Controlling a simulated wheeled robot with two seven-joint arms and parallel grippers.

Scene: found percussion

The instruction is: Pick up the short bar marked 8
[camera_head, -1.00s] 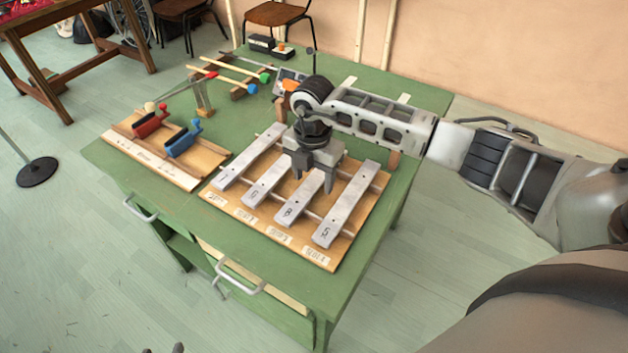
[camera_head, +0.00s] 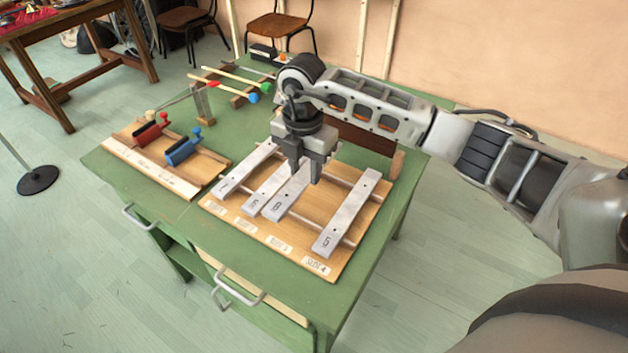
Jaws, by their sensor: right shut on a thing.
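The short grey bar marked 8 (camera_head: 282,204) is in the jaws of my right gripper (camera_head: 305,175). The gripper points down and is shut on the bar near its far half, which is partly hidden by the jaws. The bar looks raised a little off the rails and overlaps the edge of its left neighbour in the view. That neighbour, a bar marked 6 (camera_head: 256,199), and a bar marked 7 (camera_head: 236,176) lie to the left. My left gripper is not in view.
The wooden board (camera_head: 300,238) with labelled slots and rails lies on the green table (camera_head: 190,219). A second board with a red clamp (camera_head: 151,132) and a blue clamp (camera_head: 184,150) stands left. Mallets (camera_head: 232,85) lie behind. A gap shows right of bar 8.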

